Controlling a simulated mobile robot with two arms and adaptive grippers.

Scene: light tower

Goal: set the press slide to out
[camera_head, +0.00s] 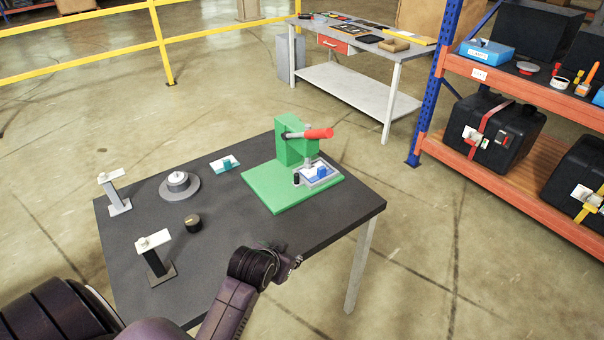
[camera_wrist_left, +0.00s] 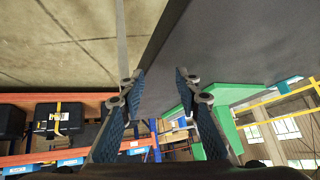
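The green press (camera_head: 291,150) stands on the dark table, with a red-handled lever (camera_head: 318,134) at its top. At its foot is a grey-framed slide (camera_head: 331,178) with a blue block (camera_head: 321,171) on it. I cannot tell for sure how far the slide is out. My left gripper (camera_head: 291,262) is beside the table's front edge, apart from the press and to its front left. In the left wrist view my left gripper (camera_wrist_left: 160,84) has its two fingers spread, with nothing between them. The press's green body (camera_wrist_left: 229,98) shows beyond the right finger. My right gripper is not in view.
The dark table (camera_head: 130,232) also bears two stands (camera_head: 116,192) (camera_head: 156,261), a round grey dial piece (camera_head: 179,185), a black knob (camera_head: 193,223) and a small teal-and-white piece (camera_head: 225,165). Shelves (camera_head: 515,181) stand at right. The table's front right is clear.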

